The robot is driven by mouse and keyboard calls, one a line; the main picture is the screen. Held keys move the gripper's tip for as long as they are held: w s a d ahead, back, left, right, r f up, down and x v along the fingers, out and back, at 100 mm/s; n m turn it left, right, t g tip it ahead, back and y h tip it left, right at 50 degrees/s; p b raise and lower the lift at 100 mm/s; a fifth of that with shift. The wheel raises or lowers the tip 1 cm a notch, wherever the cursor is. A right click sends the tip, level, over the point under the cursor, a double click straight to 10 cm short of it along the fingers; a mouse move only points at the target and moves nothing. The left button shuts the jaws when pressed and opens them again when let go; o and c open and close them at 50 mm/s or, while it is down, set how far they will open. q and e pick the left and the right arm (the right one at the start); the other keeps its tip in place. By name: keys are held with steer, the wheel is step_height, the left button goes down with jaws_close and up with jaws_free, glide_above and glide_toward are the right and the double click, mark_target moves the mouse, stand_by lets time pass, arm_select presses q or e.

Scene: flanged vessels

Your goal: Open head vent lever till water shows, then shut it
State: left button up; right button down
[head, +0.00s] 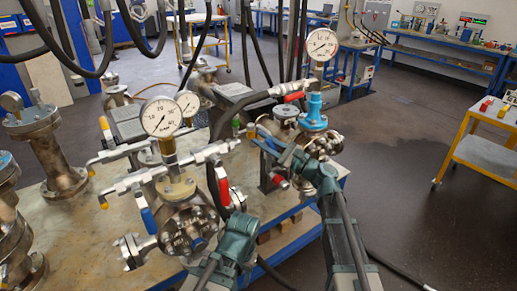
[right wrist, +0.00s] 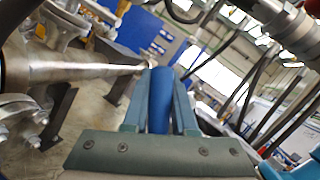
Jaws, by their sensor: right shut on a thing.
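My right gripper (head: 262,137) reaches in from the right, beside the vessel with the light-blue neck (head: 314,112). In the right wrist view its two fingers are shut on a blue lever handle (right wrist: 160,98), which runs lengthwise between them. In the head view the gripper largely hides this handle, so its angle to its valve is unclear. A gauge (head: 322,44) stands on top of the light-blue neck, and a red lever (head: 293,97) sits on the line beside it. I cannot make out any water.
A flanged vessel with a gauge (head: 161,117), a blue lever (head: 148,220) and a red lever (head: 224,192) stands left on the same bench (head: 90,240). Black hoses (head: 190,50) hang above. A yellow-framed cart (head: 480,150) stands right, with clear floor between.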

steer(key=shift+w+d+r+m+t+h+b, duration=0.2)
steer(key=shift+w+d+m+t, duration=0.3)
steer(key=shift+m, duration=0.85)
steer(key=shift+w+d+r+m+t+h+b, duration=0.15)
steer(key=shift+w+d+r+m+t+b, duration=0.15)
steer(key=shift+d+m+t, duration=0.7)
steer(key=shift+w+d+r+m+t+h+b, duration=0.15)
steer(key=shift+w+d+m+t+b, duration=0.2)
steer(key=shift+m, duration=1.3)
steer(key=shift+a, duration=0.1)
steer(key=c, duration=0.7)
jaws_free()
steer(key=shift+w, duration=0.1)
steer(key=shift+b+v, duration=2.6)
steer(key=shift+v, duration=4.35)
